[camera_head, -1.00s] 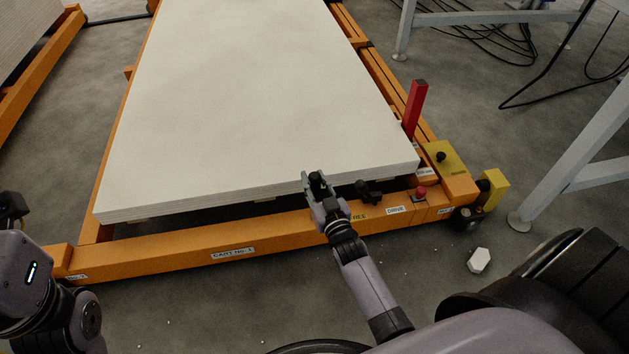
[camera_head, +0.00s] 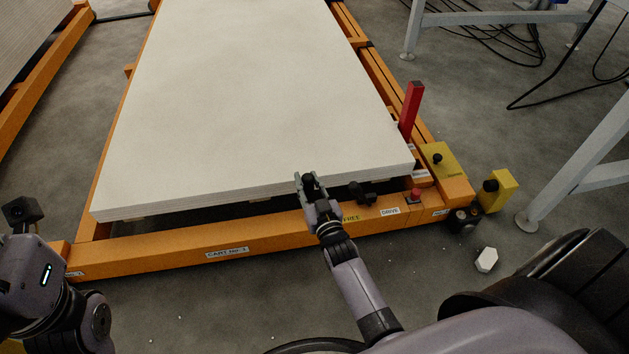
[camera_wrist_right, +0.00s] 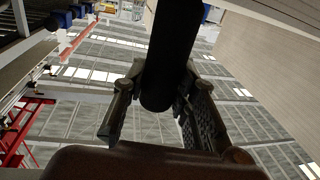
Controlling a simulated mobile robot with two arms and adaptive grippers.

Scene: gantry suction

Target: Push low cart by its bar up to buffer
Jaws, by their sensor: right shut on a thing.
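The low cart (camera_head: 165,256) is an orange frame with a large pale board stack (camera_head: 240,90) on it. Its front bar carries the labels CART No.1, FREE and DRIVE. My right gripper (camera_head: 308,182) is over this bar, close to the board's front edge. It is shut on a dark round-ended handle (camera_wrist_right: 172,75), which shows between the fingers in the right wrist view. Where that handle joins the cart is hidden. A yellow block with a black bumper (camera_head: 501,190), apparently a buffer, stands just right of the cart, apart from it. My left arm shows at left, its fingers out of view.
A red post (camera_head: 411,110) and a red button (camera_head: 415,195) are on the cart's right side. Grey metal legs (camera_head: 585,180) and black cables (camera_head: 500,35) lie to the right. Another orange frame (camera_head: 40,85) is at left. A white piece (camera_head: 486,260) lies on the floor.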

